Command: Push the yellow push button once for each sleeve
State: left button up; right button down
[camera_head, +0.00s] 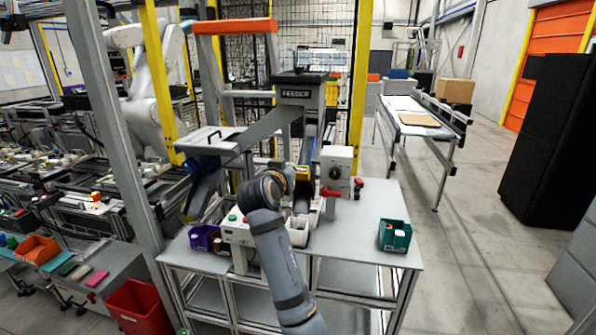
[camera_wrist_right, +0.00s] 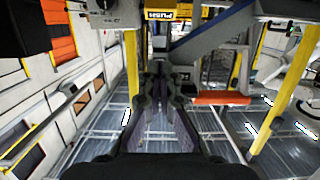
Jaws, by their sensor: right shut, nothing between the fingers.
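A yellow part marked PUSH shows at the top of the right wrist view (camera_wrist_right: 168,14). In the head view a small yellow patch (camera_head: 303,172) shows at the feeder's lower end, just beyond my right gripper (camera_head: 287,173). My right gripper is shut and empty; its dark fingers (camera_wrist_right: 163,78) point toward the PUSH part in the wrist view. I cannot tell whether they touch it. My right arm hides part of the table and feeder. No sleeve can be made out clearly. My left gripper is not in view.
The feeder (camera_head: 296,92) rises behind.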

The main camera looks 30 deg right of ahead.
aim_at(298, 168)
jog(key=p+x, duration=0.1)
jog(key=x, duration=0.3)
jog(key=f+p+x, duration=0.1)
jog(key=p+x, duration=0.1)
jog(key=x, duration=0.2)
jog(key=f+p+x, duration=0.1)
jog(key=p+x, duration=0.1)
jog(key=x, duration=0.2)
jog(key=shift+s+a+f, duration=0.1)
jog(key=shift+s, duration=0.05)
jog(key=shift+f, duration=0.35)
